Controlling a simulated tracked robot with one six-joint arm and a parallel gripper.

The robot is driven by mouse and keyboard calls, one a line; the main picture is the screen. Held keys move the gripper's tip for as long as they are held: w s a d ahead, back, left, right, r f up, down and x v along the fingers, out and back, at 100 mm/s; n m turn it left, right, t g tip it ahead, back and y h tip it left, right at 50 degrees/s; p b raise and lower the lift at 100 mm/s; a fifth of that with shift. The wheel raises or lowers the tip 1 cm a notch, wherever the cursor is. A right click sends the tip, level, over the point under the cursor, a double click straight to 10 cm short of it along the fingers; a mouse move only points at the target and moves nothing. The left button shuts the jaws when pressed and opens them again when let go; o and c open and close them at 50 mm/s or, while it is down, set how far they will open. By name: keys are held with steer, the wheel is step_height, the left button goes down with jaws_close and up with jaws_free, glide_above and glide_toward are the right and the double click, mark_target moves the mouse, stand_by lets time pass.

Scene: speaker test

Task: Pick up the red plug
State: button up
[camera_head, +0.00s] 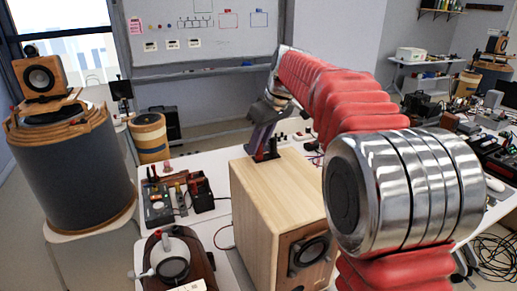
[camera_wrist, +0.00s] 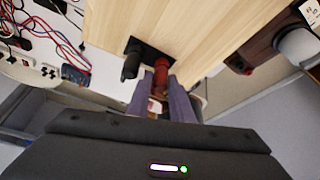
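The red plug (camera_wrist: 161,73) stands at the speaker box's edge in the wrist view. My gripper (camera_wrist: 161,84) has its two purple-grey fingers on either side of it, with the plug at the fingertips. Whether the fingers press on it cannot be told. A black plug (camera_wrist: 132,62) stands just left of the red one.
On the white table (camera_head: 217,236) left of the box are a device with red and black parts (camera_head: 158,207) and a round white-and-grey item on a brown base (camera_head: 172,258). Cables and a power strip (camera_wrist: 75,75) lie beside the box in the wrist view.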

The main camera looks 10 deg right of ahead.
jaws_close()
stand_by(0.3)
steer(key=shift+r, duration=0.1)
steer(key=shift+r, duration=4.95)
step_height(320, 180, up, 4)
steer(key=shift+f, duration=0.1)
